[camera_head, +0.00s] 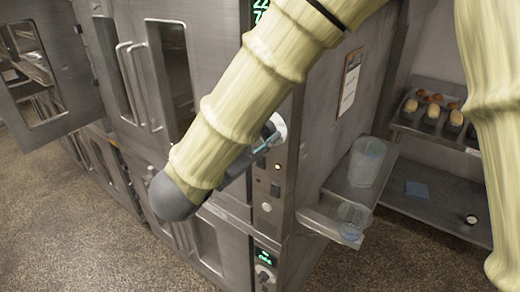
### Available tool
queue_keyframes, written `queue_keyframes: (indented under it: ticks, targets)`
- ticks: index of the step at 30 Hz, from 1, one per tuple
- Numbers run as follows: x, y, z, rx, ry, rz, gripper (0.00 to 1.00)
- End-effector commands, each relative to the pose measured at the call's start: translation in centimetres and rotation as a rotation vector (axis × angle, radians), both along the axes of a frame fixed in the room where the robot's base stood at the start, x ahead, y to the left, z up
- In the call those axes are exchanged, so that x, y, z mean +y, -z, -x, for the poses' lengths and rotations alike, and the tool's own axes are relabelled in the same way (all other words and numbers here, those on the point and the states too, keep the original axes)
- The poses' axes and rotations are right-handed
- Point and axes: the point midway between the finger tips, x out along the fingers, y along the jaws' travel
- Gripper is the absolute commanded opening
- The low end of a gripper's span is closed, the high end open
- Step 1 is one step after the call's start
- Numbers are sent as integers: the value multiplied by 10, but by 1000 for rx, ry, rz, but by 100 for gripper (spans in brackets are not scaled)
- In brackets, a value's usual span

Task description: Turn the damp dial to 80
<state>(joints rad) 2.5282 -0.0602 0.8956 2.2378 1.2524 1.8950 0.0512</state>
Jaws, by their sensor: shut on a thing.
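My gripper (264,142) is at the control panel of the steel oven cabinet, mostly hidden behind my arm. Its dark and teal fingers reach a round pale dial plate (280,128) on the panel's upper part. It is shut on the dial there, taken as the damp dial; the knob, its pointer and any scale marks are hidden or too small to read. A green display (260,10) shows partly at the top of the panel, its figures cut off by my arm.
A lower panel has another green display (265,256) and a knob (265,276). A side shelf right of the panel holds a clear container (366,162) and a small glass bowl (354,214). A rack with loaves (431,117) stands further right. An oven door (36,70) hangs open at left.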

Motion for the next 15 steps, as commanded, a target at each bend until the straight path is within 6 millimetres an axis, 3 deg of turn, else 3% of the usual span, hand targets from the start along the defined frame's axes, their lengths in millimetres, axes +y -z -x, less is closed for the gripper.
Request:
queue_keyframes:
  ticks: [1,15]
  targets:
    - [0,8,0,-21,0,-28,12]
    - [0,6,0,-194,1,-271,12]
